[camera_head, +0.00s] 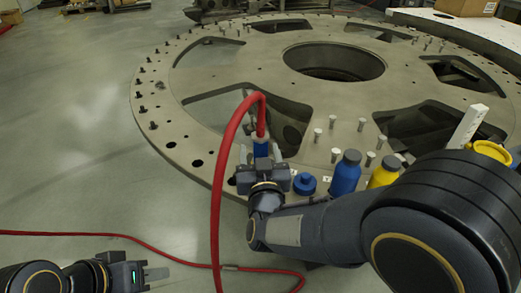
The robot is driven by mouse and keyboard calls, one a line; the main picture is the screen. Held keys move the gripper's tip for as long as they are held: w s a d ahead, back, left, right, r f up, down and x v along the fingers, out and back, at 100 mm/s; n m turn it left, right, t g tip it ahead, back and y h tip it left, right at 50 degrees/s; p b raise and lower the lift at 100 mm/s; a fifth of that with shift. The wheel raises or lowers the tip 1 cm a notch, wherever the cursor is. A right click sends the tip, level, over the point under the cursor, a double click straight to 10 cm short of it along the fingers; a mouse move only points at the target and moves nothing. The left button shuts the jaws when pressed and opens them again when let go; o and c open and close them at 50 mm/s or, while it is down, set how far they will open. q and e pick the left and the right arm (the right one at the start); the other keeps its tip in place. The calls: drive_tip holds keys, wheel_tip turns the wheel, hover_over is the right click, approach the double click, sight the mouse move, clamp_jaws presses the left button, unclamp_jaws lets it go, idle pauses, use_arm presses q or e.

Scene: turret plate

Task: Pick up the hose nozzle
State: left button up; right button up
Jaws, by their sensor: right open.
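The gripper hides the nozzle's lower part. My left gripper (157,273) is low at the left, over the floor and away from the nozzle. Its jaw gap is not clear.
The round turret plate (225,62) has large openings and several upright bolts. A blue jar (305,184), a blue bottle (345,173) and a yellow bottle (384,171) stand right of the nozzle, close to my right arm. The hose arches above the nozzle and trails across the floor.

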sight(260, 136)
drive_tip(key=w, duration=0.5)
drive_tip(key=shift+w+r+p, duration=0.1)
drive_tip(key=shift+w+p, duration=0.2)
drive_tip(key=shift+w, duration=0.1)
drive_tip(key=c, duration=1.2)
drive_tip(key=shift+c, duration=0.2)
drive_tip(key=shift+r, duration=0.2)
